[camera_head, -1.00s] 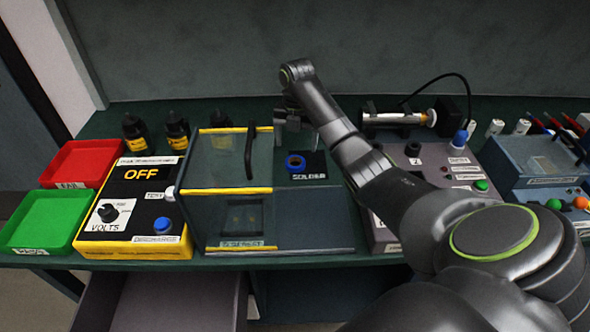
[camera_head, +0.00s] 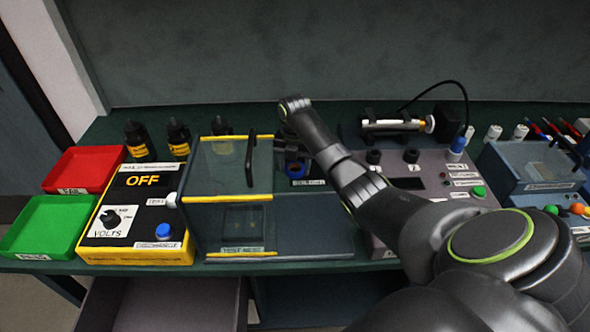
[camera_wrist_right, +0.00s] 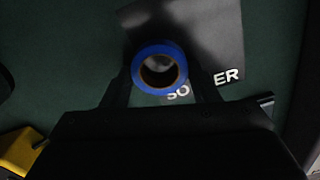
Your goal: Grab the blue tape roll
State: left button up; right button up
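The blue tape roll (camera_wrist_right: 137,70) lies on a dark mat labelled SOLDER (camera_wrist_right: 215,40), its round hole facing up toward the wrist camera. In the head view the roll (camera_head: 296,172) is partly hidden by my right gripper (camera_head: 294,158). My right gripper points down over the roll. In the right wrist view the fingers (camera_wrist_right: 160,92) are apart, one on each side of the roll's near part. I cannot tell whether they touch it. My left gripper is not in view.
A clear-sided box with yellow edges (camera_head: 228,198) and a black handle stands just left of the roll. A grey panel with knobs (camera_head: 425,172) is at right. A yellow OFF voltage box (camera_head: 140,254), red tray (camera_head: 115,152) and green tray (camera_head: 90,205) are further left.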

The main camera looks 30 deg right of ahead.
jog(key=c, duration=0.5)
jog(key=shift+r, duration=0.15)
